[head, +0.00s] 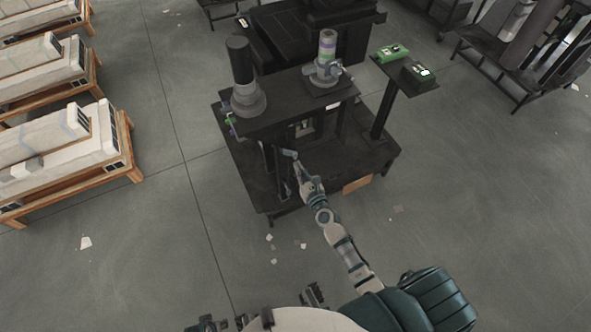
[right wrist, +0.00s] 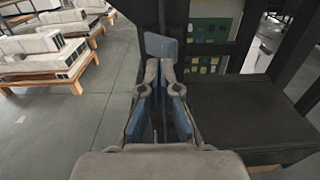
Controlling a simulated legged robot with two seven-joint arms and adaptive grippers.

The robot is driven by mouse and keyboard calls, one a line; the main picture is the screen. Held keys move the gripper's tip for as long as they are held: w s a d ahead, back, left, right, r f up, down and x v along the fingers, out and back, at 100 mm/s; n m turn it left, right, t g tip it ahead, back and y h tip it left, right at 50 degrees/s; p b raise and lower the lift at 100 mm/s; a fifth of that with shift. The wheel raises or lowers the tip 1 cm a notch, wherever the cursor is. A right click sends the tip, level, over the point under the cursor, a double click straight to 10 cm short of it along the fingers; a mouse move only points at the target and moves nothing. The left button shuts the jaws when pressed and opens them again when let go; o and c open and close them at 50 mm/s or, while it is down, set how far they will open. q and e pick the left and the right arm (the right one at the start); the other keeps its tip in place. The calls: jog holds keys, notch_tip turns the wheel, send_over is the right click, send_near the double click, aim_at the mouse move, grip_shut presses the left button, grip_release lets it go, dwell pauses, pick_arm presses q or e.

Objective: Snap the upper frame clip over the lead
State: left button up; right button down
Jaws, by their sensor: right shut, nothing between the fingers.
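A flat blue-grey plate, which looks like the upper frame clip (right wrist: 161,45), stands just beyond my fingertips in the right wrist view, in front of a dark post. It also shows small in the head view (head: 290,153), at the front of the black frame. My right gripper (head: 298,167) reaches up to it; in the right wrist view the gripper (right wrist: 160,70) has its tips together and empty, close below the plate. Whether they touch it I cannot tell. Another small blue piece (head: 285,190) sits lower on the frame. The lead cannot be made out.
The black lift-column stand (head: 300,115) carries a dark cylinder (head: 241,60) and a grey fitting (head: 324,70) on top. A side shelf (head: 405,75) holds green devices. Pallets with white parts (head: 65,150) stand left. Open floor lies between, with scattered scraps.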

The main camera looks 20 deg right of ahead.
jog(key=shift+d, duration=0.4)
jog(key=shift+w, duration=0.2)
jog(key=shift+w, duration=1)
jog(key=shift+s, duration=0.1)
jog(key=s, duration=0.6)
jog(key=shift+s, duration=0.4)
